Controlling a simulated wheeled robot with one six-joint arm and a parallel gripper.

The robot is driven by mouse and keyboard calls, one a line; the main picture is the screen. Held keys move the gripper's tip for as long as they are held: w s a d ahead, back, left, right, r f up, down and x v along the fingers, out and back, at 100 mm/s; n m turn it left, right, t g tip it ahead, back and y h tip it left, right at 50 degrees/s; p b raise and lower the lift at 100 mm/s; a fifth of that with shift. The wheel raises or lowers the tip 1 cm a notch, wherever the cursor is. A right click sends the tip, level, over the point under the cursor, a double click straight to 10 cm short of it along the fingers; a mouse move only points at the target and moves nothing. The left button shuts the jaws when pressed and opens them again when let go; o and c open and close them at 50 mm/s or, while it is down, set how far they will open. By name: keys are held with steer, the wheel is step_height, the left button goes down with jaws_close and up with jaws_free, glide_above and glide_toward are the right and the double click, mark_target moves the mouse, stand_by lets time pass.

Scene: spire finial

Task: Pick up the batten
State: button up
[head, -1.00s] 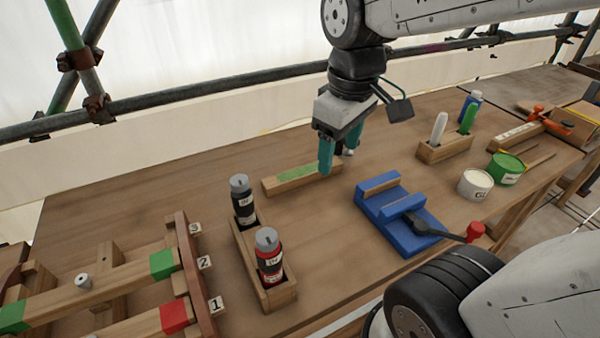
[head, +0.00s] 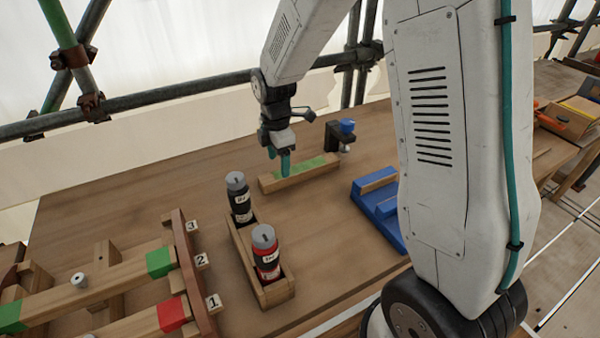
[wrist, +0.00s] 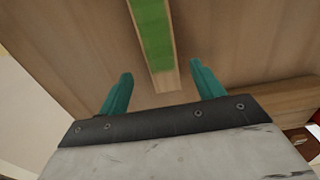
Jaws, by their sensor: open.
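The batten (head: 312,170), a wooden bar with a green strip on top, lies on the workbench. My gripper (head: 279,166) points down over the batten's left end in the head view. In the wrist view the batten (wrist: 155,40) runs away from the camera, its plain near end between the two teal fingers of my open gripper (wrist: 160,72). Gaps show on both sides of it. How far the fingertips are above the bench I cannot tell.
A wooden holder (head: 238,249) with black and red bottles stands in front. A rack (head: 204,287) numbered 1 to 3 is at left. A blue fixture (head: 362,206) is right of the batten, partly hidden by my arm. A clamp (head: 341,137) stands behind.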

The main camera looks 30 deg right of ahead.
mark_target(279, 175)
step_height(279, 175, down, 5)
steer(key=shift+s+a+f, duration=0.1)
steer(key=shift+a+f, duration=0.05)
steer(key=c, duration=1.3)
steer(key=shift+o, duration=0.2)
